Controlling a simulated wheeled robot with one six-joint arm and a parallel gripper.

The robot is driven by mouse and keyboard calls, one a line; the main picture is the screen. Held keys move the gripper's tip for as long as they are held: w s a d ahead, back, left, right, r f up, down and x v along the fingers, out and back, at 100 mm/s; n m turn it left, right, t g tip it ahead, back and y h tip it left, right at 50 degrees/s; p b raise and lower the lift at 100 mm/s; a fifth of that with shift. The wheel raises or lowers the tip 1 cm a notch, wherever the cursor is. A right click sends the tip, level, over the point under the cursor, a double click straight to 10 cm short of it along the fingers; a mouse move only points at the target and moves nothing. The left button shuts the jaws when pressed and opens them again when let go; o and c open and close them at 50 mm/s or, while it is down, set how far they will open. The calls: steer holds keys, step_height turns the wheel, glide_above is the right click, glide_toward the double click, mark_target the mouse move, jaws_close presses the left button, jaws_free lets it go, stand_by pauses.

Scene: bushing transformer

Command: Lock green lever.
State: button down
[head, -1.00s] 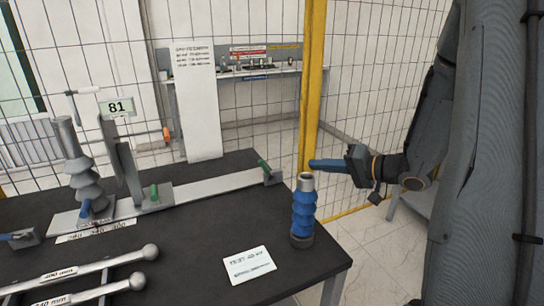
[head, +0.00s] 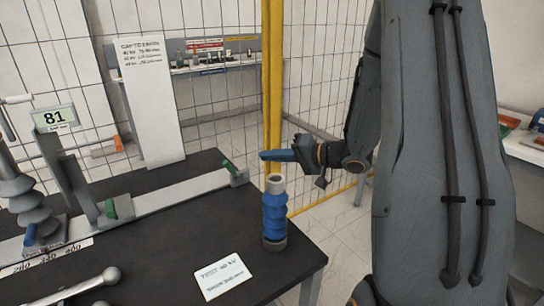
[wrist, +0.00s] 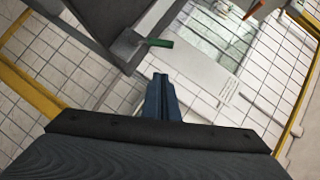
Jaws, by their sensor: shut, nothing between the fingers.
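One green lever (head: 228,165) sits on a grey block at the right end of a long metal rail (head: 180,192) on the black table; it also shows in the wrist view (wrist: 158,43). A second green lever (head: 111,208) stands tilted on a block farther left along the rail. My gripper (head: 263,155) has blue fingers, pressed together and empty. In the head view it is just right of the end lever, apart from it, above and behind the blue bushing. In the wrist view the fingertips (wrist: 160,78) point toward the end lever with a gap between.
A blue ribbed bushing (head: 275,215) stands upright near the table's right edge. A white card (head: 221,277) lies beside it. A grey ribbed bushing (head: 30,205) and an 81 display (head: 54,118) are at left. A yellow post (head: 272,80) and mesh fence are behind.

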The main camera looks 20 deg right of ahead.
mark_target(232, 172)
steer(key=w+a+f+p, duration=0.2)
steer(key=w+a+f, duration=0.1)
steer(key=a, duration=0.4)
steer(key=shift+w+a+f, duration=0.25)
steer(key=shift+w+a, duration=0.05)
steer(key=shift+w, duration=0.5)
steer(key=shift+a, duration=0.1)
